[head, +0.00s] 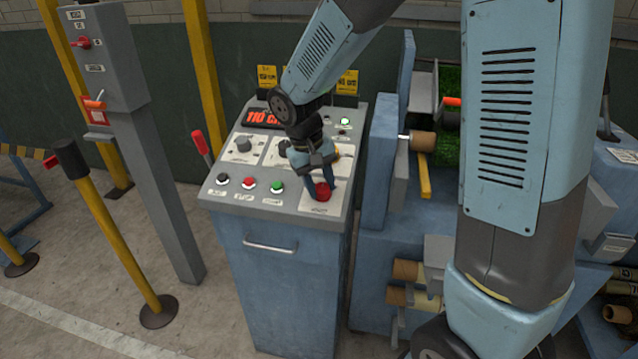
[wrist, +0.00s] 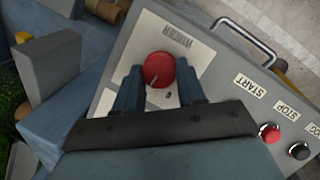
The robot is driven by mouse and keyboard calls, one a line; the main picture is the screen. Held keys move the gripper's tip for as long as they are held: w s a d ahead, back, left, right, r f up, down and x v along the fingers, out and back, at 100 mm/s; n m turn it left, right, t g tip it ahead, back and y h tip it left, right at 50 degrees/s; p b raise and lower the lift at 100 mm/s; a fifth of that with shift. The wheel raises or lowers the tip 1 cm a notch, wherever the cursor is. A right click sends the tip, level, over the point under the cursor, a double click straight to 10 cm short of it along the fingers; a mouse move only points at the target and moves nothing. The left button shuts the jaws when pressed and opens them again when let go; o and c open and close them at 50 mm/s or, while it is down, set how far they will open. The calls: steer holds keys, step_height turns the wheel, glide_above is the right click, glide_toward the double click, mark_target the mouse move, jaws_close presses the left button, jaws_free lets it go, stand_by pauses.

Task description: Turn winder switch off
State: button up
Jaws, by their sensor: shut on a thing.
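The winder switch (head: 322,191) is a round red knob on a pale plate at the lower right of the control console (head: 302,208). In the wrist view the red knob (wrist: 158,69) shows beside the label "WINDER", upside down, with a pale pointer line towards its lower left. My gripper (head: 320,183) reaches down from above. Its two blue fingers stand on either side of the knob and are shut on it; my gripper (wrist: 159,88) hides part of the plate in the wrist view.
Black (head: 222,179), red (head: 249,183) and green (head: 277,187) buttons line the console's front edge left of the knob. A red-handled lever (head: 202,143) stands at its left. Blue machinery with rollers (head: 421,140) is close on the right.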

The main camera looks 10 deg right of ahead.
steer(key=n+h, duration=0.1)
steer(key=n, duration=0.1)
steer(key=n+t, duration=0.1)
steer(key=n, duration=0.2)
steer(key=shift+s+a+h, duration=0.1)
steer(key=shift+a+h, duration=0.1)
steer(key=shift+h, duration=0.2)
steer(key=shift+s+n+t+h, duration=0.1)
steer(key=shift+n+t+h, duration=0.4)
steer(key=shift+n, duration=1.9)
steer(key=o, duration=1.1)
steer(key=shift+f, duration=0.1)
steer(key=shift+c, duration=0.2)
steer(key=v, duration=1.3)
steer(key=shift+s+r, duration=0.2)
steer(key=shift+r, duration=0.15)
